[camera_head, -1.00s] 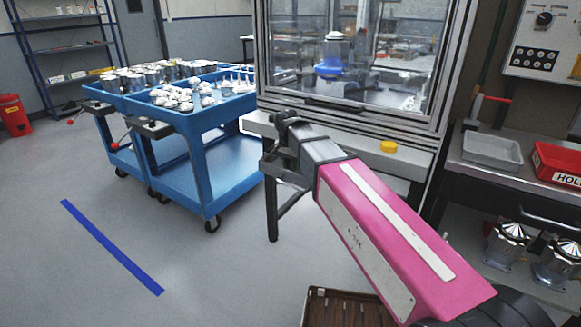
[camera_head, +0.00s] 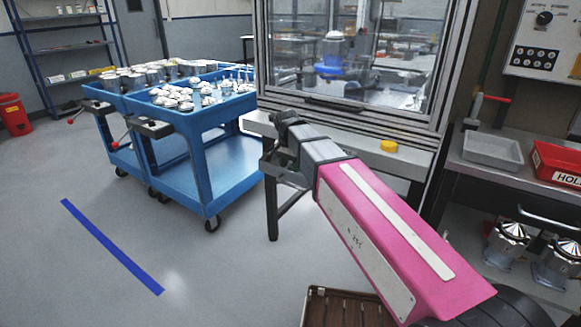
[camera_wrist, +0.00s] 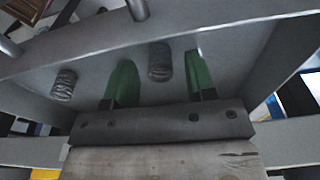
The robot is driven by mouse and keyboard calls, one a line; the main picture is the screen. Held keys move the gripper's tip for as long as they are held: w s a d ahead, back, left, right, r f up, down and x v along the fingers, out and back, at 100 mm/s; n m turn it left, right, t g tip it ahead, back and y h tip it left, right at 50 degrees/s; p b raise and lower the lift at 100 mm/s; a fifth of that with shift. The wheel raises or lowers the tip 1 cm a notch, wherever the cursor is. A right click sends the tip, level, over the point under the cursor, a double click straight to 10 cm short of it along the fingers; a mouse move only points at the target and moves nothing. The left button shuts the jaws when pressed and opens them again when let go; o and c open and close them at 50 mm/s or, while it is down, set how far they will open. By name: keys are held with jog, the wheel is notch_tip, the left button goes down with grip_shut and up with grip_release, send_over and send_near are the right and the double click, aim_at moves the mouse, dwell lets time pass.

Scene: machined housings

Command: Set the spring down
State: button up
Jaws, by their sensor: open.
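In the wrist view, my gripper (camera_wrist: 158,75) is open, with its two green fingers spread apart over a grey surface (camera_wrist: 225,60). A dark coiled spring (camera_wrist: 160,62) stands between the fingers, with a visible gap on each side. A second, similar spring (camera_wrist: 63,85) stands on the surface to the left, outside the fingers. In the head view, my pink arm reaches toward the bench in front of the glazed machine. The springs cannot be made out there.
Metal posts and grey bars frame the surface in the wrist view. In the head view, a blue cart (camera_head: 225,187) with parts stands left. A yellow puck (camera_head: 389,146) lies on the ledge. A grey tray (camera_head: 492,151) and red bin (camera_head: 557,164) sit right.

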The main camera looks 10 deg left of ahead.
notch_tip(320, 180, up, 11)
jog(key=s, duration=0.1)
jog(key=shift+a+r, duration=0.2)
jog(key=shift+a, duration=0.1)
jog(key=shift+s, duration=0.1)
dwell(1.1)
